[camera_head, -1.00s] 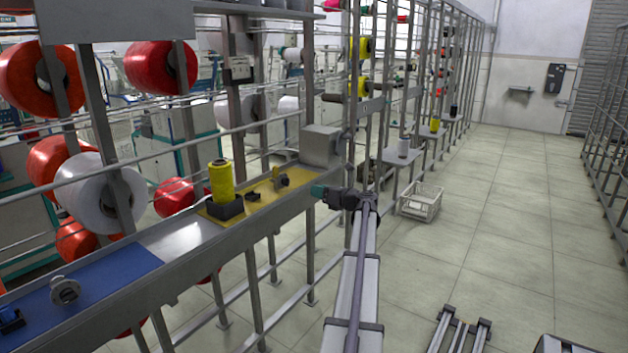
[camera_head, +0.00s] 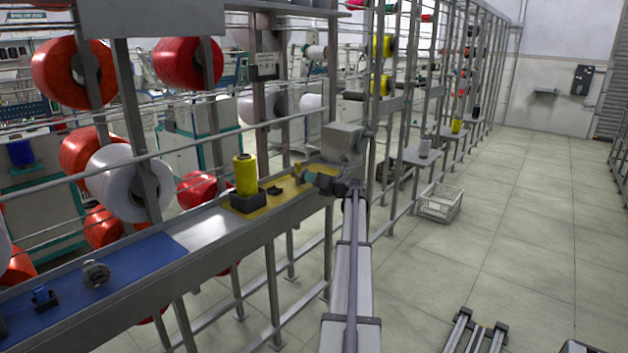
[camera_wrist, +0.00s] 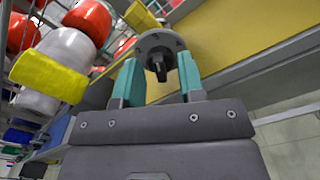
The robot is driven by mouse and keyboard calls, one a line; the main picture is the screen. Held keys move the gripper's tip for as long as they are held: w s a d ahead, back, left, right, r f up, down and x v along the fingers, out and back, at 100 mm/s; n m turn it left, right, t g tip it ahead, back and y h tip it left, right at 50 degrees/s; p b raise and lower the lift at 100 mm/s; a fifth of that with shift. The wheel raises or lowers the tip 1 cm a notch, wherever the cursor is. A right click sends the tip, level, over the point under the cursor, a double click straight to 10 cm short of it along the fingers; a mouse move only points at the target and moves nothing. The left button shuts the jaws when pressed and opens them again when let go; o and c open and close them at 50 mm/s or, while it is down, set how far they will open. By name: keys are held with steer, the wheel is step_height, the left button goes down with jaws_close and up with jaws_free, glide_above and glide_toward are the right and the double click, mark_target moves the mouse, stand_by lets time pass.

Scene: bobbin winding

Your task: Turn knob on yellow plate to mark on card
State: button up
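The yellow plate (camera_head: 282,200) lies on the shelf and fills the upper right of the wrist view (camera_wrist: 225,40). Its knob (camera_head: 298,173) stands near the plate's far end, partly covered by my gripper. In the wrist view the knob (camera_wrist: 160,50) is a round grey flange with a dark grip pointing toward me. My gripper (camera_wrist: 161,82) has two teal fingers, open, with the dark grip between them and visible gaps on both sides. In the head view my gripper (camera_head: 311,178) is beside the knob.
A yellow bobbin (camera_head: 245,170) stands in a black holder (camera_head: 248,202) on the plate, near a small dark part (camera_head: 275,190). A blue mat (camera_head: 135,260) holds another grey knob (camera_head: 96,273). A grey box (camera_head: 342,143) and rack posts stand beyond my gripper.

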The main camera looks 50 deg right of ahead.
steer(key=shift+c, duration=0.2)
jaws_close()
steer(key=shift+n, duration=0.4)
steer(key=n, duration=2.3)
steer(key=shift+a+f, duration=0.15)
steer(key=shift+a, duration=0.2)
stand_by(0.4)
